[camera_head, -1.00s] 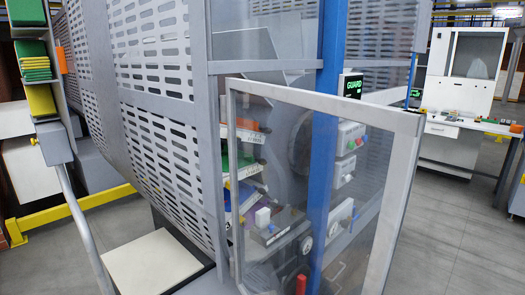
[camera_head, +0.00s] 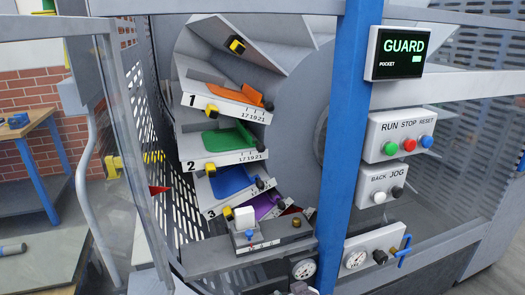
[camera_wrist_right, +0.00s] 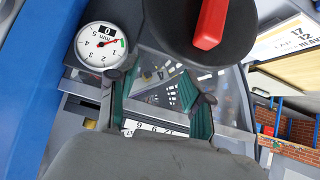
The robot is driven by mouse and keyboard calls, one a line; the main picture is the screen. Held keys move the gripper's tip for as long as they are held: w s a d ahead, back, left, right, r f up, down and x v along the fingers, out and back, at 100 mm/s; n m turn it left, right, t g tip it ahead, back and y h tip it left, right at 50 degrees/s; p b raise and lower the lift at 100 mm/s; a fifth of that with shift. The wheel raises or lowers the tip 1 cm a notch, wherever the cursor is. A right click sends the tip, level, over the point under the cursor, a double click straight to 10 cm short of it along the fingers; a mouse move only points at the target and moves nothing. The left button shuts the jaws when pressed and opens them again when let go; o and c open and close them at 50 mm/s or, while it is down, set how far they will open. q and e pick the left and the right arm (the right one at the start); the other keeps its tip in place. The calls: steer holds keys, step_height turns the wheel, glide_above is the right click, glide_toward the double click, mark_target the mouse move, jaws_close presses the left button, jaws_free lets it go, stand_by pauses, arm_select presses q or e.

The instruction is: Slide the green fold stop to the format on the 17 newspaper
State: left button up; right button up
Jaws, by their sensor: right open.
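The green fold stop (camera_head: 245,134) is in pocket 2, on the right part of its shelf, with a dark knob (camera_head: 266,143) at its right. A green sheet (camera_head: 222,140) lies beside it. The shelf's front edge carries a scale (camera_head: 252,157) reading 17, 19, 21; I cannot tell exactly which mark the stop is at. My right gripper (camera_wrist_right: 160,88) is open in the right wrist view, its dark fingers apart, with nothing seen held. A card (camera_wrist_right: 290,38) printed 17, 12, HEAVY is at the upper right there. My left gripper is not in view.
A blue post (camera_head: 350,150) stands right of the pockets, with a button box (camera_head: 400,134). A clear panel's frame (camera_head: 128,150) stands at left. A gauge (camera_wrist_right: 102,44) shows in the wrist view.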

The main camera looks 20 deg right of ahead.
steer(key=w+r+t, duration=0.2)
steer(key=w+r, duration=0.1)
steer(key=r, duration=0.4)
steer(key=w+r+t, duration=0.2)
steer(key=w+r, duration=0.2)
steer(key=r, duration=0.2)
steer(key=t, duration=0.4)
glide_toward(263, 148)
steer(key=shift+m+y, duration=0.3)
steer(key=w+p, duration=0.2)
steer(key=w, duration=0.8)
steer(key=shift+w, duration=0.4)
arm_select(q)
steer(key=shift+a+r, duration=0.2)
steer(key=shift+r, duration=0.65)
arm_select(e)
steer(key=shift+w+f, duration=0.15)
steer(key=shift+w, duration=0.5)
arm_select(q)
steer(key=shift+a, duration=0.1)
arm_select(e)
jaws_close()
steer(key=shift+a, duration=0.1)
